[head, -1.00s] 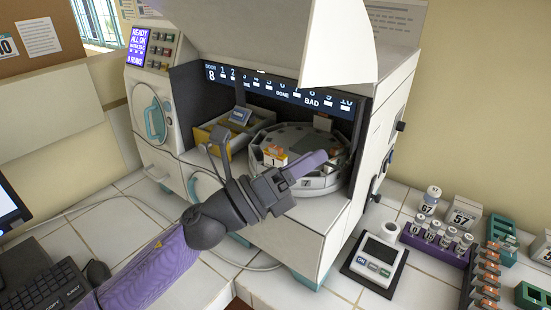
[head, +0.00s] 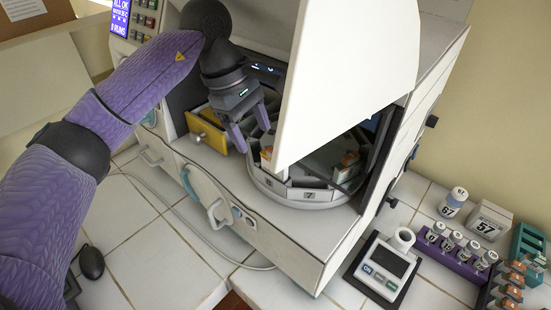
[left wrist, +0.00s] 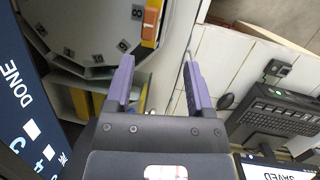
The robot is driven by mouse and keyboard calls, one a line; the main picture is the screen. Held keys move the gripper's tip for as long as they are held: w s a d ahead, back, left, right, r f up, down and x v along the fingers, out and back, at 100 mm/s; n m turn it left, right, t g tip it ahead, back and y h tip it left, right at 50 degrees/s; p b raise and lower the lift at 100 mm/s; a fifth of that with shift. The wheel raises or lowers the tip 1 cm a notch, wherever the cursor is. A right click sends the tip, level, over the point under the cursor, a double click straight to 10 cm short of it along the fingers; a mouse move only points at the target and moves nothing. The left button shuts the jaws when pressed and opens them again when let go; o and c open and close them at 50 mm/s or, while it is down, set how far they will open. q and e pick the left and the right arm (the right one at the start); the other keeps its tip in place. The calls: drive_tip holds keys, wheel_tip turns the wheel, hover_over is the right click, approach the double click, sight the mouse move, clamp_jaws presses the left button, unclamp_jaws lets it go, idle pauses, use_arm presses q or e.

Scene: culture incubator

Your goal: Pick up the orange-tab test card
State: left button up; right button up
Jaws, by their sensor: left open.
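An orange-tab test card (head: 267,155) stands at the near left rim of the round white carousel (head: 300,206) inside the incubator, partly covered by the raised white door. In the left wrist view the orange tab (left wrist: 151,20) and its yellowish edge show at the top, beside a slot marked 8. My left gripper (head: 252,136) reaches in from above, open and empty, its purple fingers just above and left of the card. In the left wrist view my open left gripper (left wrist: 158,64) has the card ahead of its fingertips, apart from them. My right gripper is not in view.
The raised white door (head: 350,80) hides part of the carousel. Another orange-marked item (head: 350,159) shows further right on it. A yellow drawer (head: 207,132) is left of my fingers. A scale (head: 382,266) and a purple vial rack (head: 450,257) stand outside, right.

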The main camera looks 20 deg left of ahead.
sight(273, 151)
use_arm(q)
drive_tip(key=shift+w+d+f, duration=0.1)
drive_tip(key=shift+w+d, duration=0.05)
drive_tip(key=shift+d, duration=0.45)
drive_tip(key=shift+w+d+f, duration=0.1)
drive_tip(key=shift+w+d, duration=0.05)
drive_tip(key=shift+d, duration=0.4)
drive_tip(key=x, duration=0.4)
drive_tip(key=shift+d+f+p, duration=0.1)
drive_tip(key=shift+f+p, duration=0.25)
drive_tip(key=shift+f, duration=0.05)
drive_tip(key=shift+r, duration=0.1)
clamp_jaws()
